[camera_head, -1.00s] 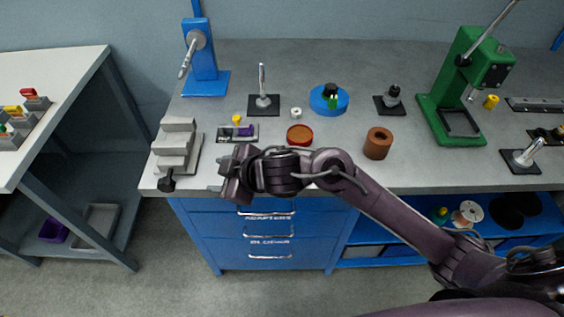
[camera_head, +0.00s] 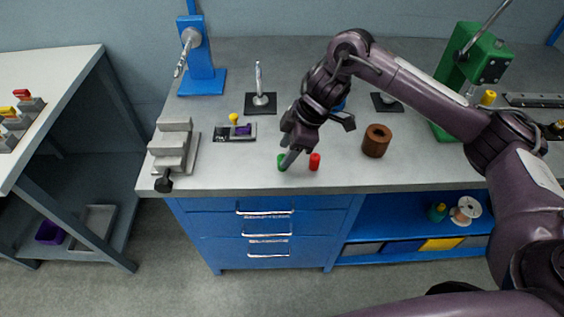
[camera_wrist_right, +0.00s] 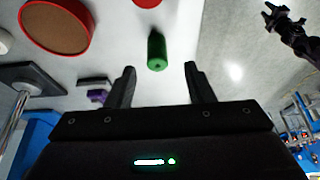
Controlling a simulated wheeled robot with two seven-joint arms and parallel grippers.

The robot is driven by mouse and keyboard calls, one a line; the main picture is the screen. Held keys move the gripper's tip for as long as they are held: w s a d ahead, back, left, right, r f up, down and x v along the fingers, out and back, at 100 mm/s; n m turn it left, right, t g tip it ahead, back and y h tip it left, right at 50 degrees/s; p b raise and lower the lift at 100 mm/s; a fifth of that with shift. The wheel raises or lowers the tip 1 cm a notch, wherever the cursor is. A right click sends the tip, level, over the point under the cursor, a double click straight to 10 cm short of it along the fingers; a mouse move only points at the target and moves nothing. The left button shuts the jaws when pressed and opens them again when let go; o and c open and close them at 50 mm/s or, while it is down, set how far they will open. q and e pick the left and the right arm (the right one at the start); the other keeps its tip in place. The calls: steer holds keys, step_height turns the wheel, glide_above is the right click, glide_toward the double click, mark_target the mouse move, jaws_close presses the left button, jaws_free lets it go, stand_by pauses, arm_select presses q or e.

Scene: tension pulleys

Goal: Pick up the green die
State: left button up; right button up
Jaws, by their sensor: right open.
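The green die (camera_head: 282,162) is a small upright cylinder near the bench's front edge, partly covered by a finger of my right gripper (camera_head: 291,157) in the head view. In the right wrist view the green die (camera_wrist_right: 156,52) lies just ahead of the gap between the fingers, apart from both. My right gripper (camera_wrist_right: 160,70) is open and empty. A red die (camera_head: 315,161) stands just right of the green one. A dark claw, seemingly my left gripper (camera_wrist_right: 274,18), shows small at the wrist view's upper right; its opening is unclear.
A grey stepped block (camera_head: 174,150), a tray with yellow and purple pieces (camera_head: 235,131) and a post on a black base (camera_head: 261,102) stand to the left. The bench's front edge (camera_head: 330,190) is close.

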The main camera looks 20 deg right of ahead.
mark_target(282, 157)
steer(key=shift+d+p+x, duration=0.15)
steer(key=shift+p+x, duration=0.15)
steer(key=shift+x, duration=0.9)
steer(key=shift+d+p+x, duration=0.1)
steer(key=shift+p+x, duration=0.15)
steer(key=shift+x, duration=0.95)
steer(key=shift+w, duration=0.1)
jaws_close()
